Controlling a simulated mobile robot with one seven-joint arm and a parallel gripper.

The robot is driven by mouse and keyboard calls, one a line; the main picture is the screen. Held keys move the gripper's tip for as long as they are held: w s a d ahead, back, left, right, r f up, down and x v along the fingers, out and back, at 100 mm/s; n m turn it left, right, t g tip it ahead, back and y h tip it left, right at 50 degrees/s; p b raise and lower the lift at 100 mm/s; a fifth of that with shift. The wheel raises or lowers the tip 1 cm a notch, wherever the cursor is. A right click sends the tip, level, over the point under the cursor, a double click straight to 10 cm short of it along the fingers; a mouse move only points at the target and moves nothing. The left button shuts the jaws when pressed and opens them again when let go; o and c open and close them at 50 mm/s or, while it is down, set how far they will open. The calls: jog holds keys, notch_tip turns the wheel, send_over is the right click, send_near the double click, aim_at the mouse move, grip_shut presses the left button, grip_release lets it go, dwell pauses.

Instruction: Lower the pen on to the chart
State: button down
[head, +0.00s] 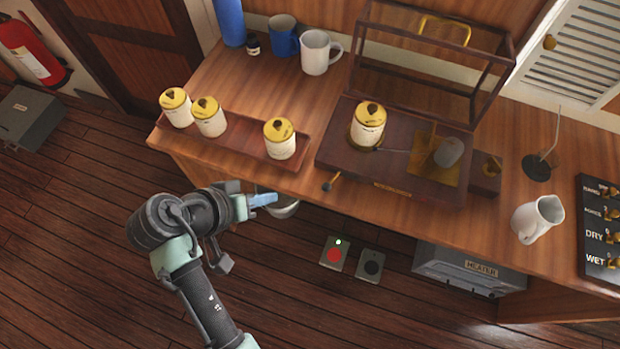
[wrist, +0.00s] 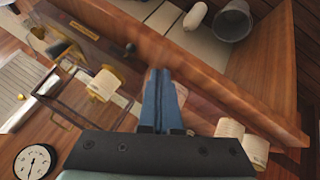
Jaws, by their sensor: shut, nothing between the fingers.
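The barograph (head: 340,152) stands on the wooden counter with its glazed cover (head: 437,52) swung up open. A cream chart drum (head: 367,131) with a brass top stands on its base, and also shows in the wrist view (wrist: 101,86). A thin pen arm (head: 395,151) runs from near the drum toward the metal capsule (head: 447,152); whether the pen touches the chart is too small to tell. A small brass-and-black lever (head: 331,181) sticks out at the base's front left. My gripper (head: 268,199) is shut and empty, in front of the counter edge, left of the lever.
A wooden tray (head: 228,143) holds three similar drums left of the barograph. A grey bin (wrist: 234,20) and heater (head: 470,268) are below the counter.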

aim_at(336, 176)
jog(key=shift+f, duration=0.1)
dwell(0.3)
jog(key=x, duration=1)
jog(key=shift+d+p, duration=0.15)
jog(key=shift+p, duration=0.2)
jog(key=shift+w+d+r+p, duration=0.1)
jog(key=shift+d+r+p, duration=0.1)
jog(key=shift+d+p, duration=0.3)
jog(key=shift+w+d+r+p, duration=0.1)
jog(key=shift+d+r+p, duration=0.15)
jog(key=shift+d, duration=1.15)
